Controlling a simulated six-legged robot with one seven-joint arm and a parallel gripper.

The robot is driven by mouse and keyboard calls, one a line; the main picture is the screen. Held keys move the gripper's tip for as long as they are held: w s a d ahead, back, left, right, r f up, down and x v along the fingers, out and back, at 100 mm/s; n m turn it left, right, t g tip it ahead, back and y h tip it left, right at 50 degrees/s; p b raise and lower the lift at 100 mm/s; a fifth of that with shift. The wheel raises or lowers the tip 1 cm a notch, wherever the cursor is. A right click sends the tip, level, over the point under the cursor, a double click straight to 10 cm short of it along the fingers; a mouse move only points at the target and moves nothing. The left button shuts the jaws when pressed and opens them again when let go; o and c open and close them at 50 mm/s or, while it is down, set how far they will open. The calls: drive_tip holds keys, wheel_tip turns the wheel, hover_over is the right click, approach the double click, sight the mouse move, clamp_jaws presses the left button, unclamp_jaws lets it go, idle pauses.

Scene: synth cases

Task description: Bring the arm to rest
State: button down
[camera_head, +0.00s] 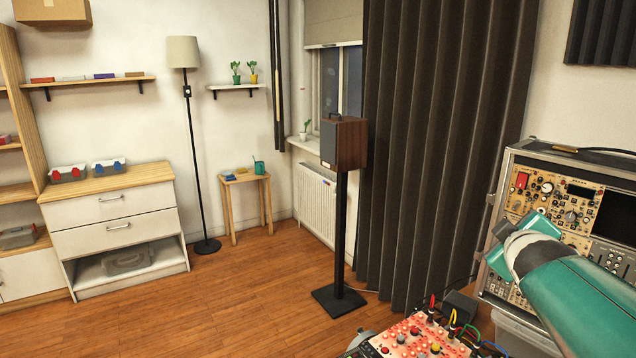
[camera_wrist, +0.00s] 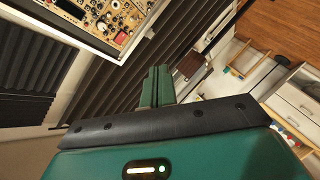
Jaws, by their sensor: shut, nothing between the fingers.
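My arm, green with a pale joint, reaches in from the right edge of the head view, in front of the synth case (camera_head: 545,165). The wrist picture is tilted.
A red-lit synth module (camera_head: 415,335) with patch cables sits low at the front. A speaker on a stand (camera_head: 343,145) stands before the curtain. A drawer cabinet (camera_head: 115,225), floor lamp (camera_head: 190,130) and small table (camera_head: 245,180) line the far wall. The wooden floor between is clear.

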drive_tip(key=s+a+f+m+g+y, duration=0.2)
drive_tip(key=s+a+f+m+g, duration=0.1)
drive_tip(key=s+a+f, duration=0.4)
drive_tip(key=s+a+f+m+g+y, duration=0.3)
drive_tip(key=s+a+f+g, duration=0.2)
drive_tip(key=s+a+f, duration=0.3)
drive_tip(key=s+a, duration=0.4)
drive_tip(key=s, duration=0.2)
drive_tip(key=shift+s+a+f+m+y, duration=0.2)
drive_tip(key=shift+s+a+m+y, duration=0.1)
drive_tip(key=shift+a, duration=0.1)
drive_tip(key=shift+d, duration=0.25)
